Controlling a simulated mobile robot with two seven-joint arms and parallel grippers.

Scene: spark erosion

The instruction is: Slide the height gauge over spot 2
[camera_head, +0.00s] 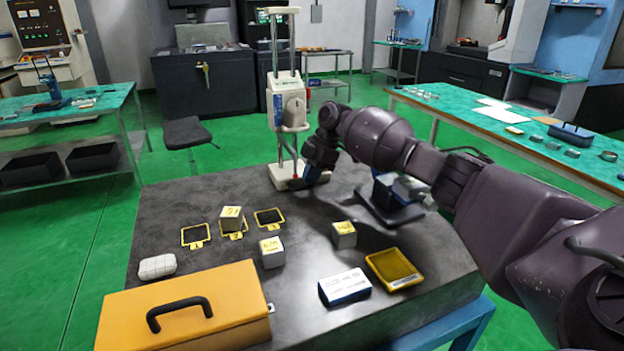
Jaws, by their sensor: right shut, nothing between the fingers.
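The height gauge (289,110) stands upright at the back middle of the dark table, on a pale base, with two vertical columns. My right gripper (300,183) points down at the gauge's base and is shut with nothing in it; I cannot tell whether it touches the base. Spot 2 (242,234) is the middle yellow-framed square, in front and to the left of the gauge. A grey block with a yellow label (232,218) sits on it and hides much of it. Spot 1 (196,236) and the right-hand framed spot (268,217) are bare. My left gripper is not in view.
Two labelled blocks (272,254) (344,236) stand in front of the spots. A yellow toolbox (235,295), white rounded object (157,266), white-blue box (345,287) and yellow tray (394,268) line the front. A dark device (390,208) stands right. The table's back left is clear.

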